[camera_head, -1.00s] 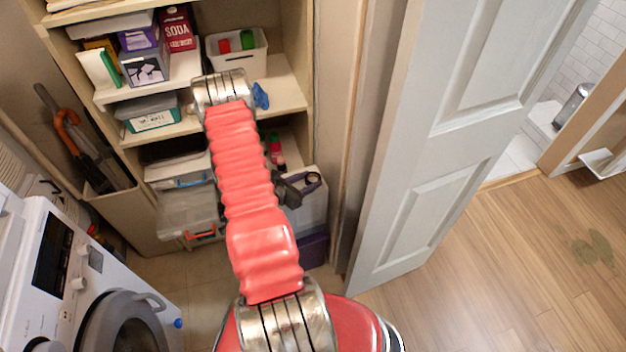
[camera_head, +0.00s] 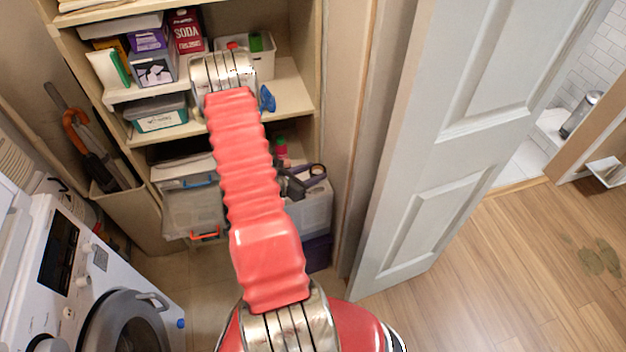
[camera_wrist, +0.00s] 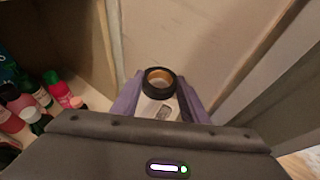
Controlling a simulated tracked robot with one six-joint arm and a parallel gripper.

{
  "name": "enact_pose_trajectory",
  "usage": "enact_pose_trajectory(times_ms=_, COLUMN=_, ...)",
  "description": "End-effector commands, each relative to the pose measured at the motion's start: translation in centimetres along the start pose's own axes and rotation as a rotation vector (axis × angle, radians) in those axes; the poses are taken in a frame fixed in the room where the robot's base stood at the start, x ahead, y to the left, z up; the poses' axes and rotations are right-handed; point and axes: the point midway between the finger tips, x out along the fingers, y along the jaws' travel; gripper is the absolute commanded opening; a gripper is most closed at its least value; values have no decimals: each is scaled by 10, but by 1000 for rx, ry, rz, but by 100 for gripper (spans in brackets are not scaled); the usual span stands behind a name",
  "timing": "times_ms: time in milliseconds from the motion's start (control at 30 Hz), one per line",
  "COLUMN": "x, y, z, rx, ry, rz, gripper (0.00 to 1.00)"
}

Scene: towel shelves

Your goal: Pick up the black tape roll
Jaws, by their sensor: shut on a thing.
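The black tape roll (camera_wrist: 152,72), a dark ring with an orange-brown inner core, sits between the purple fingers of my gripper (camera_wrist: 161,90) in the wrist view. The fingers are shut on it from both sides. In the head view, my gripper (camera_head: 302,184) is right of the red arm, and the dark roll (camera_head: 318,169) shows at its tip. They are above a whitish bin (camera_head: 313,213) at the shelf's lower right. The red arm hides part of the shelf behind it.
The shelf unit (camera_head: 291,93) holds boxes and bins, with a blue item (camera_head: 267,99) on its middle board. Red and green bottles (camera_wrist: 58,90) stand left of the gripper. A white door (camera_head: 440,150) is on the right, a washing machine (camera_head: 70,270) lower left.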

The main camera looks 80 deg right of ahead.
Motion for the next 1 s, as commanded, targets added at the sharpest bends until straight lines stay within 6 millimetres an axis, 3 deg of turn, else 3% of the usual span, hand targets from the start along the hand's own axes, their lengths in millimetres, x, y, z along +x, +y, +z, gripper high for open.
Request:
enact_pose_trajectory(times_ms=400, x=-21, y=1, z=50, rx=1, ry=-1, rz=1, gripper=19)
enact_pose_trajectory(times_ms=1000, x=-111, y=47, z=10, rx=-3, ry=0, rz=5, gripper=19)
